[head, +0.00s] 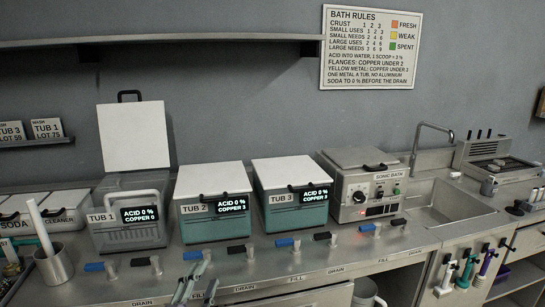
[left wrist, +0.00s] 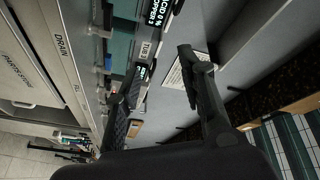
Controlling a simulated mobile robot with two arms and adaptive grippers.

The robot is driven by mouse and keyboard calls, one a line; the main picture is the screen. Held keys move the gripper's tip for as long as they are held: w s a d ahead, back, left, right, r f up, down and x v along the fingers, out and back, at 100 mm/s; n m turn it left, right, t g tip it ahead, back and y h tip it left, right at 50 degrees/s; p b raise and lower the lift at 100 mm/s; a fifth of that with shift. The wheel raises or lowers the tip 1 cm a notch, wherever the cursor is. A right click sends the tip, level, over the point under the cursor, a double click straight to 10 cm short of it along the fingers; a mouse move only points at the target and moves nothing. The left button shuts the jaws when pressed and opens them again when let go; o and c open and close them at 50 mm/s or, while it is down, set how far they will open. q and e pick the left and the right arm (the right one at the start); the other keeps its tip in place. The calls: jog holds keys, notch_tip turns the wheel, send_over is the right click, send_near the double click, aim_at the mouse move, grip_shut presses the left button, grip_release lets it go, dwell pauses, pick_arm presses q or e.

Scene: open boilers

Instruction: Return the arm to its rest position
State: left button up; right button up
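My left gripper (left wrist: 160,62) shows in the left wrist view as two black fingers spread well apart. Nothing is held between them. Beyond them, in a sideways-turned picture, are the counter front, the tubs' lit displays and the wall sign. My right gripper is in neither view. On the counter, Tub 1 (head: 117,238) stands with its white lid (head: 134,135) raised upright. Tub 2 (head: 212,224) and Tub 3 (head: 291,212) have their white lids down.
A sonic bath (head: 358,190) stands right of Tub 3, beside a sink (head: 445,207) with a tall faucet (head: 417,140). Blue and black tap levers line the counter's front. A metal cup (head: 55,265) stands at left. A shelf (head: 160,41) runs along the wall by the rules sign (head: 370,47).

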pick_arm(q)
jog(key=s+a+f+n+g+y, duration=0.2)
jog(key=s+a+f+n+g, duration=0.15)
jog(key=s+f, duration=0.35)
jog(key=s+a+f+n+g+y, duration=0.2)
jog(key=s+f+n+g, duration=0.25)
jog(key=f, duration=0.35)
jog(key=s+f+n+g+h, duration=0.15)
jog(key=s+f+g, duration=0.25)
jog(key=s, duration=0.5)
jog(key=s+f+n+g+y, duration=0.1)
jog(key=s+f+n+g, duration=0.25)
jog(key=s, duration=0.55)
notch_tip(320, 180, down, 29)
jog(key=s+m, duration=0.1)
jog(key=s, duration=0.1)
jog(key=s+a+f+g, duration=0.1)
jog(key=s+f, duration=0.6)
jog(key=s, duration=0.1)
jog(key=s+a+f+g, duration=0.1)
jog(key=s+a+f, duration=0.1)
jog(key=s+f, duration=0.5)
jog(key=shift+s+a+f, duration=0.15)
jog(key=shift+s+a, duration=0.1)
jog(key=shift+s, duration=0.1)
